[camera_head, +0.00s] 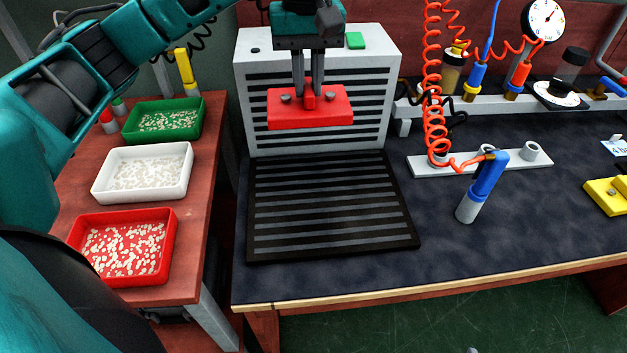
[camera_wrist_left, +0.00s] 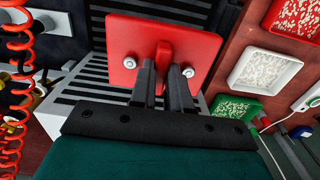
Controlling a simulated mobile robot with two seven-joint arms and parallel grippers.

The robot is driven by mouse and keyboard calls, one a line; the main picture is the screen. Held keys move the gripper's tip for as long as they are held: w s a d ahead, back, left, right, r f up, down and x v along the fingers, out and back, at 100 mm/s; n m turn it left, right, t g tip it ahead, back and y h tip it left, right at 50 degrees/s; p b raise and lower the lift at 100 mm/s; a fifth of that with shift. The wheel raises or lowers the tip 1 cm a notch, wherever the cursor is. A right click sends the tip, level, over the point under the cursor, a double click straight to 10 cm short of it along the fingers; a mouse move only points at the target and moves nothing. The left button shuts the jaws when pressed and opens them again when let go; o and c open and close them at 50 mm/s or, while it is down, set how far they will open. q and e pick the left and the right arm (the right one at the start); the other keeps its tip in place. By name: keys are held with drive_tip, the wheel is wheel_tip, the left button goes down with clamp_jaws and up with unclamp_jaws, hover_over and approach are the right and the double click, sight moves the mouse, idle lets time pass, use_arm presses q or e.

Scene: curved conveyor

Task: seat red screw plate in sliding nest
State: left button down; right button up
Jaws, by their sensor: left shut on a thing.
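The red screw plate (camera_head: 330,115) hangs in my left gripper (camera_head: 309,100), in front of the grey slatted box. It carries two metal screws and a red grip tab between them. My left gripper is shut on that tab. The plate also shows in the left wrist view (camera_wrist_left: 133,45), with the left gripper's fingers (camera_wrist_left: 163,75) at its tab. I cannot make out a sliding nest for certain; a black slatted panel (camera_head: 400,243) lies flat on the bench below the plate. My right gripper is not in view.
Green (camera_head: 130,133), white (camera_head: 97,190) and red (camera_head: 75,237) trays of small parts stand on the side table at left. A yellow block (camera_head: 603,200) lies far right. The front bench is clear.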

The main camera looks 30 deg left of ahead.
use_arm(q)
wheel_tip(320, 180, down, 18)
drive_tip(key=shift+b, duration=1)
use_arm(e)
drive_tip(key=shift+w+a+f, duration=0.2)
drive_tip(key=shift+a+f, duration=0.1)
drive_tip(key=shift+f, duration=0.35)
use_arm(q)
drive_tip(key=shift+f, duration=0.15)
drive_tip(key=c, duration=1.1)
unclamp_jaws()
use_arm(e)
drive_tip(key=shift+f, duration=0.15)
